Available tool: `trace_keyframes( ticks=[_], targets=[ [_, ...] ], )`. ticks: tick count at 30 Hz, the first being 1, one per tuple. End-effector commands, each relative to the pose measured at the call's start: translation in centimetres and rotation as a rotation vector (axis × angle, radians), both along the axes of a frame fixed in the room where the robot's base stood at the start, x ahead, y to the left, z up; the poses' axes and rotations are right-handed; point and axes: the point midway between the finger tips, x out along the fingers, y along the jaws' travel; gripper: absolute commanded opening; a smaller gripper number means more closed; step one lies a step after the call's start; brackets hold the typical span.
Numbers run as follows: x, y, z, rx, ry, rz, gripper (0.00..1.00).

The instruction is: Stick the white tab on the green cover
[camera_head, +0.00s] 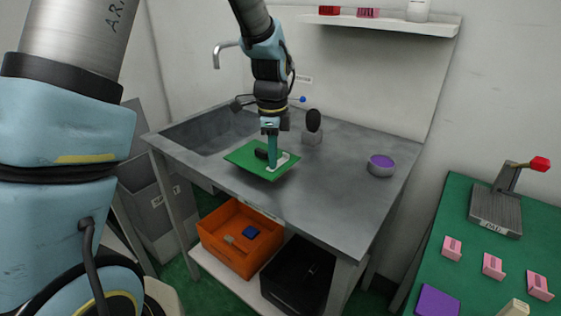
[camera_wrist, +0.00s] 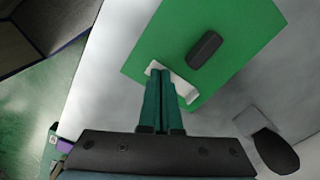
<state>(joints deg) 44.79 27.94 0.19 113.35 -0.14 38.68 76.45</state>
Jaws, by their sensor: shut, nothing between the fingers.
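The green cover (camera_head: 243,151) lies on the metal counter, with a dark handle (camera_head: 261,154) on top; it also shows in the wrist view (camera_wrist: 240,35). The white tab (camera_head: 284,162) is on the cover near one edge, beside the dark handle. In the wrist view the white tab (camera_wrist: 187,90) is partly hidden behind my fingers. My gripper (camera_head: 272,165) points down over the tab with its teal fingers together and nothing between them. In the wrist view the fingertips (camera_wrist: 161,73) overlap the tab. I cannot tell whether they touch it.
A sink (camera_head: 205,135) is at the counter's left. A dark knob on a grey block (camera_head: 313,126) stands behind the cover, and a purple-topped round container (camera_head: 381,165) is to the right. Orange (camera_head: 235,238) and black (camera_head: 296,278) bins sit below. A green table (camera_head: 460,204) is at right.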

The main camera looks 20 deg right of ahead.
Motion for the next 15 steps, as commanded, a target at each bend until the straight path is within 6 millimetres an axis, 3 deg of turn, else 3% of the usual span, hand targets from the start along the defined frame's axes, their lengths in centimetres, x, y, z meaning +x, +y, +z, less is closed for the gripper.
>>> trace_keyframes(
  ticks=[5, 15],
  targets=[
    [0.0, 0.0, 0.3, 0.001, 0.002, 0.000, 0.00],
    [0.0, 0.0, 2.9, 0.000, 0.000, -0.001, 0.00]
  ],
)
